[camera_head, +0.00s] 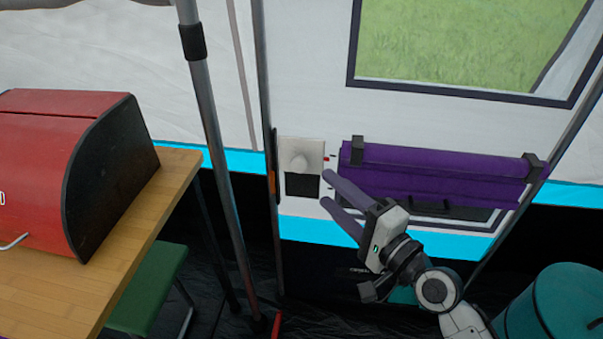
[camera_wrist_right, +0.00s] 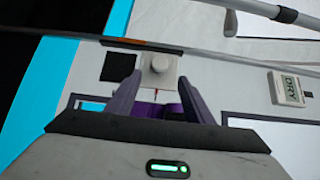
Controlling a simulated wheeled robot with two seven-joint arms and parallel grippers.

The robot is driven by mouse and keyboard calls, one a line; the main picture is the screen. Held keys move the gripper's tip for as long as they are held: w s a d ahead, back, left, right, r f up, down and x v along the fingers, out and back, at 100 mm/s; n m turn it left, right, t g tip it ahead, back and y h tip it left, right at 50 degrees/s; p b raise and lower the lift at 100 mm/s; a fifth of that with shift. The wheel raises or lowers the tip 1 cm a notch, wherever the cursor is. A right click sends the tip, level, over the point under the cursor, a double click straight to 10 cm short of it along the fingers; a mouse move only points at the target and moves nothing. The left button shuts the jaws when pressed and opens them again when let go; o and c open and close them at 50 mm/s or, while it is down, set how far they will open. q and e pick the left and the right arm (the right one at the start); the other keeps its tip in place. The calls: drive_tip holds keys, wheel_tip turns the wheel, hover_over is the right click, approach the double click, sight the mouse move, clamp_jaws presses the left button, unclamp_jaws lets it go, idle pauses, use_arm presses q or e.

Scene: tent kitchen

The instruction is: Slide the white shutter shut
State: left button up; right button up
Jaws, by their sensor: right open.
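The white shutter (camera_head: 301,152) is a small pale plate with a round knob on the tent wall. A black square opening (camera_head: 302,186) shows directly below it, so the shutter stands clear of much of the opening. In the right wrist view the shutter's knob (camera_wrist_right: 160,62) lies just beyond my fingertips, with the black opening (camera_wrist_right: 118,67) to its left. My right gripper (camera_head: 326,188) is open and empty, with purple fingers pointing at the wall just right of the opening. In the right wrist view the gripper (camera_wrist_right: 159,82) appears apart from the knob. My left gripper is not in view.
A purple roll (camera_head: 440,172) hangs on the wall right of the shutter, close to my right fingers. A grey tent pole (camera_head: 212,130) stands to the left. A wooden table (camera_head: 150,205) holds a red bin (camera_head: 50,165). A teal round container (camera_head: 560,305) is at lower right.

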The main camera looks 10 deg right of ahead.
sight(301, 168)
drive_tip(key=b+x, duration=0.1)
drive_tip(key=x, duration=0.8)
drive_tip(key=shift+w+a, duration=0.1)
drive_tip(key=shift+a, duration=0.1)
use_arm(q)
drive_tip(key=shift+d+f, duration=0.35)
